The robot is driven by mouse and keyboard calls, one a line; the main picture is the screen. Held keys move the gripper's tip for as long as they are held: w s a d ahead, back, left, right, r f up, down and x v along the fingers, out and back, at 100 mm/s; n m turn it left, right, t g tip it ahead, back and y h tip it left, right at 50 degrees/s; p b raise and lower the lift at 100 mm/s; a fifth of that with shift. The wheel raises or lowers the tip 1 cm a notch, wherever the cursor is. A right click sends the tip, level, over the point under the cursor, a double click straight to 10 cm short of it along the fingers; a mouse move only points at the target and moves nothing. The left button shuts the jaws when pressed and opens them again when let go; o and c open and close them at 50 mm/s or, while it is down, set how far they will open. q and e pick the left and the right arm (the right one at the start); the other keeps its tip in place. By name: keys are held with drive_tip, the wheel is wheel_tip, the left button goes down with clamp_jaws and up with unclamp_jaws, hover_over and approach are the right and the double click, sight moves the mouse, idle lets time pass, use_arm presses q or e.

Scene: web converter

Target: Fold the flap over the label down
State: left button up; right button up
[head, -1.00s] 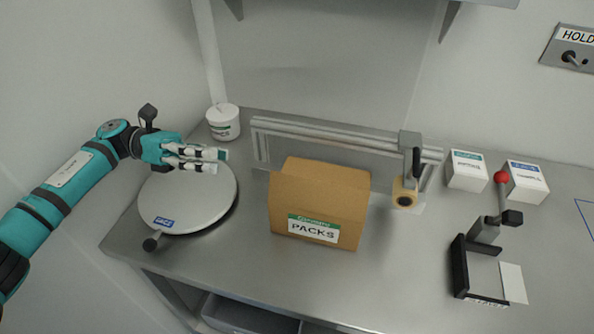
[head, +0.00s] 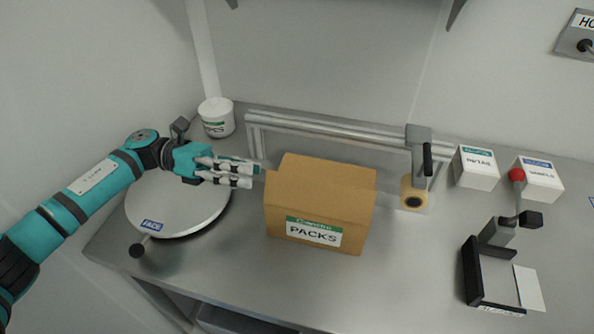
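A brown cardboard box (head: 318,205) stands upright in the middle of the bench. A white and green label reading PACKS (head: 314,232) is on its front face. A tan panel rises above the label side; its flaps are hard to tell apart at this angle. My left gripper (head: 257,174) is at the box's upper left edge, its fingers close together and pointing right, with nothing between them. Whether it touches the box I cannot tell. My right gripper is not in view.
A round grey plate (head: 165,208) with a black knob lies left, under my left arm. A metal rail (head: 330,128) with a tape roll (head: 412,195) runs behind the box. A white tub (head: 217,118), two white boxes (head: 477,167) and a red-knobbed lever stand around. Bench front is clear.

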sight(297, 179)
use_arm(q)
drive_tip(key=p+x, duration=0.3)
drive_tip(key=x, duration=0.6)
drive_tip(key=shift+d, duration=0.15)
drive_tip(key=shift+s+d+f, duration=0.1)
drive_tip(key=shift+d, duration=0.25)
clamp_jaws()
